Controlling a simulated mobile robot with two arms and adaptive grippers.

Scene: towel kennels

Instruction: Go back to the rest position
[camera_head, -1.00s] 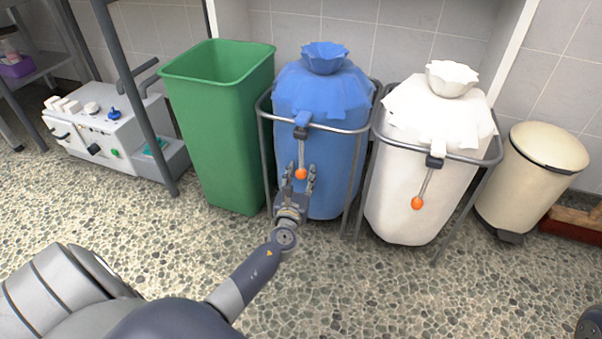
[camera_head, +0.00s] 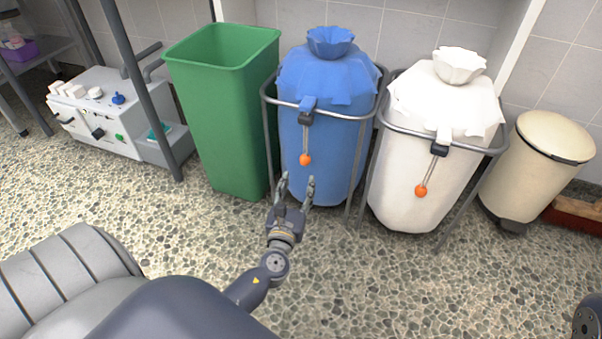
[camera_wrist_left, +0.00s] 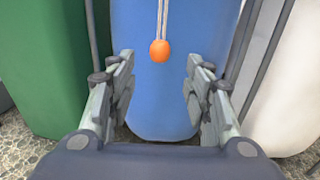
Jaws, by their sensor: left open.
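My left gripper (camera_head: 297,183) is open and empty in front of the lower part of the blue laundry bag (camera_head: 331,130). In the left wrist view its two fingers (camera_wrist_left: 160,88) stand wide apart, with nothing between them. The orange ball (camera_head: 305,160) on the blue bag's cord hangs above and beyond the fingertips, apart from them. It also shows in the left wrist view (camera_wrist_left: 159,51). A small dark part at the bottom right edge of the head view (camera_head: 588,320) looks like my right arm; its gripper is not seen.
A green bin (camera_head: 222,120) stands left of the blue bag. A white bag (camera_head: 425,150) in a metal frame (camera_head: 497,150) and a cream pedal bin (camera_head: 540,165) stand to the right. A grey machine (camera_head: 100,110) is at the left. The pebbled floor in front is clear.

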